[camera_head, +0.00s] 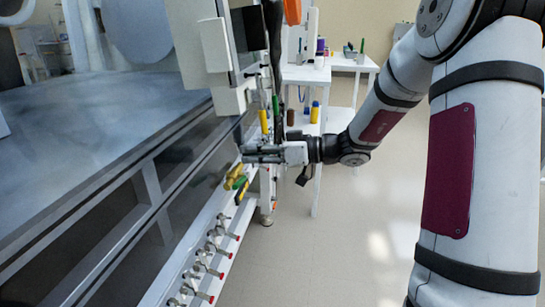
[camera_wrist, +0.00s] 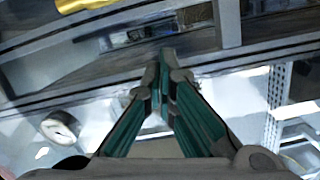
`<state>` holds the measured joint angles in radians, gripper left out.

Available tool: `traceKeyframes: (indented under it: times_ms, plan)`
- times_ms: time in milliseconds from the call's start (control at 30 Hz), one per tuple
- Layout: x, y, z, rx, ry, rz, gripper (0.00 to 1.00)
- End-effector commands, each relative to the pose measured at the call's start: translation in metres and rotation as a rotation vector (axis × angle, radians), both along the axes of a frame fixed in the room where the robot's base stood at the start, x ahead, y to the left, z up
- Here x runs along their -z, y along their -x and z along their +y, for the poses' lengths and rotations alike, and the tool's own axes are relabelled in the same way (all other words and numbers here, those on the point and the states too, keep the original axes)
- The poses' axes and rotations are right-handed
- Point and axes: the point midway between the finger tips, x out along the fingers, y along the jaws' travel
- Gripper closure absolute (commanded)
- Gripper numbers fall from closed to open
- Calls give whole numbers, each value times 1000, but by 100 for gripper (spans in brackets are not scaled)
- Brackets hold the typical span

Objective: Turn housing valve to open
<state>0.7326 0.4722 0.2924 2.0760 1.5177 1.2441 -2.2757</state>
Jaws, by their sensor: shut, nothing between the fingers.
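My gripper (camera_head: 250,154) is shut and empty, reaching left toward the glovebox frame. Its fingertips also meet in the wrist view (camera_wrist: 167,56). Just below it in the head view are a yellow handle (camera_head: 233,172), a green handle (camera_head: 239,182) and another yellow handle (camera_head: 243,193) on the front rail. Upright yellow (camera_head: 264,121) and green (camera_head: 276,107) handles show above the gripper. A yellow piece (camera_wrist: 85,4) lies at the top left edge of the wrist view, apart from the fingers. I cannot tell which is the housing valve, or whether the fingertips touch anything.
Several small red-tipped valves (camera_head: 213,270) line the lower rail (camera_head: 190,245). A round gauge (camera_wrist: 60,127) is left of the fingers in the wrist view. White tables (camera_head: 305,76) with bottles stand behind. The floor (camera_head: 320,250) right of the rail is clear.

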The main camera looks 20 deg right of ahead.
Motion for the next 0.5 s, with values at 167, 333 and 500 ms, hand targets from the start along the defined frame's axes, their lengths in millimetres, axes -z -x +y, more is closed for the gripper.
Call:
traceKeyframes:
  times_ms: [167, 333, 500]
  plan:
    - [26, 2, 7, 1, -3, 4, 100]
    - [37, 4, 9, 0, -1, 2, 100]
    - [39, 5, 10, 0, -1, 1, 100]
